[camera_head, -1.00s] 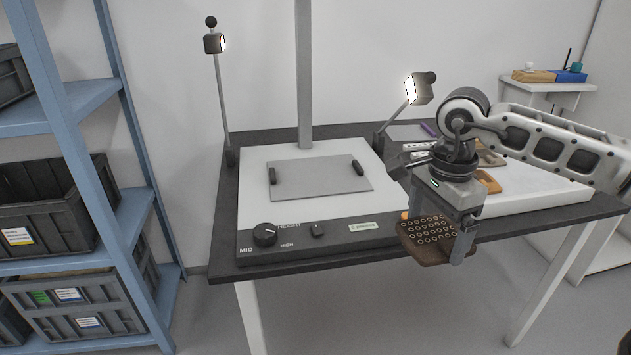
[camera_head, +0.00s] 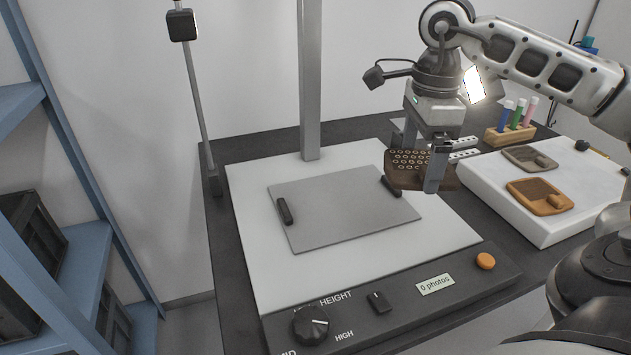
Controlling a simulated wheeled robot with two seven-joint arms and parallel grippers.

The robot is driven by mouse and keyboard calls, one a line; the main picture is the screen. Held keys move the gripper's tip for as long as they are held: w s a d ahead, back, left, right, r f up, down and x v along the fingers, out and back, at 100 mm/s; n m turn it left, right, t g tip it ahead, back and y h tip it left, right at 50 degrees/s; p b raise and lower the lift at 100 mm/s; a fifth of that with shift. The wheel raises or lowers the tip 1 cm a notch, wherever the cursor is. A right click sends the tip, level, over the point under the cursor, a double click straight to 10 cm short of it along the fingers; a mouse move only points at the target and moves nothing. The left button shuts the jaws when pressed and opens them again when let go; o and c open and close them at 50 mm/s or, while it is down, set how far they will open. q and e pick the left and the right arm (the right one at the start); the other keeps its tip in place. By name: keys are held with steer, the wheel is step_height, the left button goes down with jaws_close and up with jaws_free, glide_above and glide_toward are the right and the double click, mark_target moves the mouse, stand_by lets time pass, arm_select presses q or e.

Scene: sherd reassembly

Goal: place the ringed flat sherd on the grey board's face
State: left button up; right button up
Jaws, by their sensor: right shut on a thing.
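The ringed flat sherd (camera_head: 408,170) is brown with rows of small light rings on its face. My right gripper (camera_head: 436,178) is shut on it and holds it in the air, right of the grey board as seen here. The grey board (camera_head: 335,215) lies on the white base plate, with a black clip at its left edge and another at its right edge. The board's face is bare. The sherd partly hides the white plate behind it. My left gripper is not in view.
A control panel with a knob (camera_head: 310,325) and an orange button (camera_head: 486,261) runs along the front. A post (camera_head: 311,80) rises behind the board, with lamps at both sides. A white pad (camera_head: 545,222) at right holds two brown sherds; a tube rack (camera_head: 509,135) stands behind.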

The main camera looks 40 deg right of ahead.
steer(key=w+a+f+p, duration=0.1)
steer(key=w+a+f, duration=0.15)
steer(key=w, duration=0.55)
glide_above(341, 201)
steer(key=f, duration=0.6)
steer(key=shift+s+d+f, duration=0.1)
steer(key=shift+s+f, duration=0.1)
steer(key=shift+s, duration=0.2)
steer(key=shift+w+f, duration=0.3)
steer(key=shift+f, duration=0.8)
steer(key=shift+w+f, duration=0.1)
steer(key=shift+f, duration=0.8)
steer(key=o, duration=0.6)
steer(key=shift+f+b, duration=0.2)
steer(key=shift+b, duration=0.1)
steer(key=shift+o, duration=0.4)
steer(key=shift+r, duration=0.15)
